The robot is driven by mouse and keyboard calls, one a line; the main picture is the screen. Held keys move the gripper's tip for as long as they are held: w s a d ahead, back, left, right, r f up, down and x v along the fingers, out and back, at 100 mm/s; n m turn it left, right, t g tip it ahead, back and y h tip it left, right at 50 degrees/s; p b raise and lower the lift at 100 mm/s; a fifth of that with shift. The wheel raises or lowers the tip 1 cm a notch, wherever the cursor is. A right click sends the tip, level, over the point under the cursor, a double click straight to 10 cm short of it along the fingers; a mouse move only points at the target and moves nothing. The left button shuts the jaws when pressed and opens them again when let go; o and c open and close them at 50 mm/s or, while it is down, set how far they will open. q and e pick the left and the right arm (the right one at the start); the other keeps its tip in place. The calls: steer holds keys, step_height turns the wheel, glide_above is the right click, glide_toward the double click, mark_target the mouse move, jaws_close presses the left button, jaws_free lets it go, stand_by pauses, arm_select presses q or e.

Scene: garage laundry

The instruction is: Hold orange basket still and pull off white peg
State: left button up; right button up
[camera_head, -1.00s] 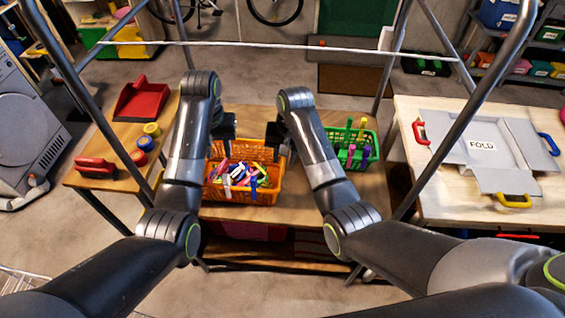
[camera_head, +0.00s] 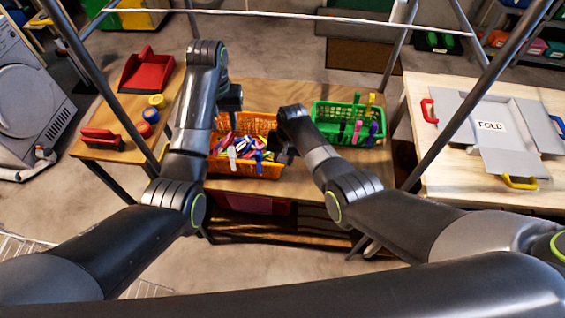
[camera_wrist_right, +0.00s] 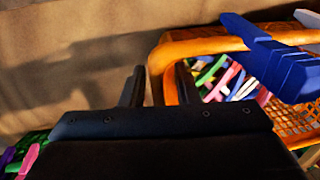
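The orange basket (camera_head: 272,170) stands on the wooden table and holds many coloured pegs. A white peg (camera_head: 232,158) sits at its front rim. To its right is a blue peg, large in the right wrist view (camera_wrist_right: 272,58); a white peg end (camera_wrist_right: 308,18) shows beyond it. My right gripper (camera_wrist_right: 160,82) is at the basket's right side, with its open fingers on either side of the orange rim (camera_wrist_right: 163,60); I cannot tell if they touch it. My left gripper (camera_head: 232,102) is above the basket's rear left corner; its finger opening is not clear.
A green basket (camera_head: 325,110) with upright pegs stands just right of the orange one. A red dustpan (camera_head: 147,72), a red brush (camera_head: 101,138) and tape rolls lie on the left table. A folding board (camera_head: 487,125) lies on the right table. Metal posts rise around me.

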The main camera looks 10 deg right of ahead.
mark_target(230, 149)
steer(key=shift+a+f, duration=0.15)
steer(key=shift+f, duration=1.35)
steer(key=shift+c, duration=0.2)
jaws_close()
arm_select(q)
steer(key=shift+f, duration=0.1)
arm_select(e)
steer(key=shift+f, duration=0.1)
arm_select(q)
steer(key=shift+f+m+t+h, duration=0.1)
steer(key=shift+f+m+t, duration=0.25)
steer(key=shift+f, duration=1.75)
steer(key=shift+f+m+t+h, duration=0.15)
steer(key=shift+f+t, duration=0.45)
steer(key=shift+f, duration=1.5)
steer(key=shift+f+m+t+h, duration=0.1)
steer(key=shift+f+m+t, duration=0.3)
steer(key=shift+f, duration=1.7)
